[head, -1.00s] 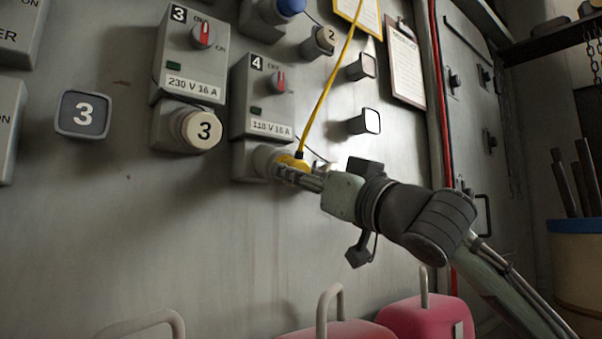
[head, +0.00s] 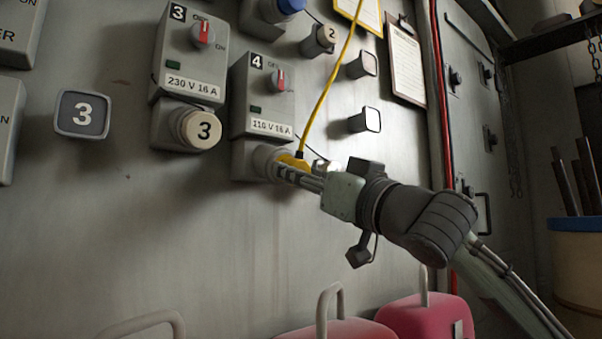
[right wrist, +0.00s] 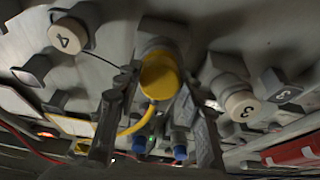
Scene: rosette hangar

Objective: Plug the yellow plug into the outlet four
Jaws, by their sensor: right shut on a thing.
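The yellow plug (head: 296,161), with its yellow cable running upward, is at the mouth of the grey socket of outlet four (head: 250,160), below the box marked 4 (head: 262,95). My right gripper (head: 285,171) is shut on the plug, coming from the lower right. In the right wrist view, the plug (right wrist: 160,76) sits between the two dark fingers and faces the grey socket (right wrist: 160,38). The plug and socket touch or overlap in view; I cannot tell how deep the plug sits. My left gripper is not in view.
Outlet three has a cream cap marked 3 (head: 202,130). The cap marked 4 (right wrist: 68,36) is off to the side in the right wrist view. A clipboard (head: 405,65) hangs at upper right. Pink objects with handles (head: 425,312) stand below.

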